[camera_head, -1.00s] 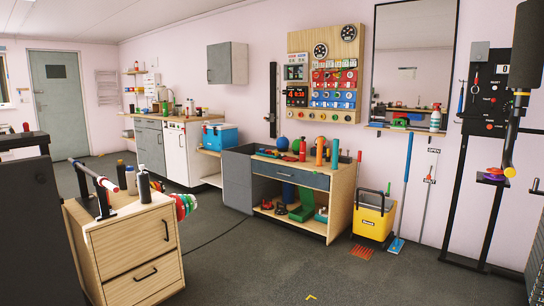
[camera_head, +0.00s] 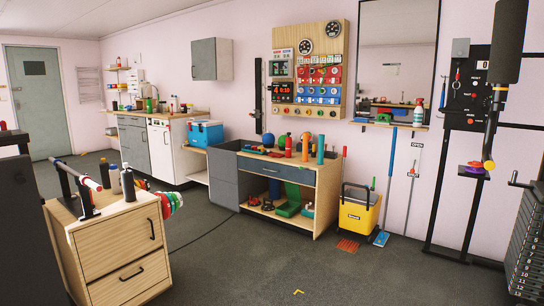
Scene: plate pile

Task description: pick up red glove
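I cannot make out a red glove for certain. A small flat orange-red thing (camera_head: 347,245) with stripes lies on the floor beside the yellow box; it is too small to tell what it is. Another small red thing (camera_head: 471,168) sits with a purple one on a black stand at the right. Small dark and red things (camera_head: 267,205) lie on the workbench's lower shelf. My gripper is not in view.
A wooden workbench (camera_head: 318,200) stands at the back wall, with a yellow box (camera_head: 359,215) to its right. A drawer cabinet (camera_head: 118,254) stands at the front left. A weight stack (camera_head: 526,245) is at the right edge. The grey floor (camera_head: 270,265) in the middle is mostly clear.

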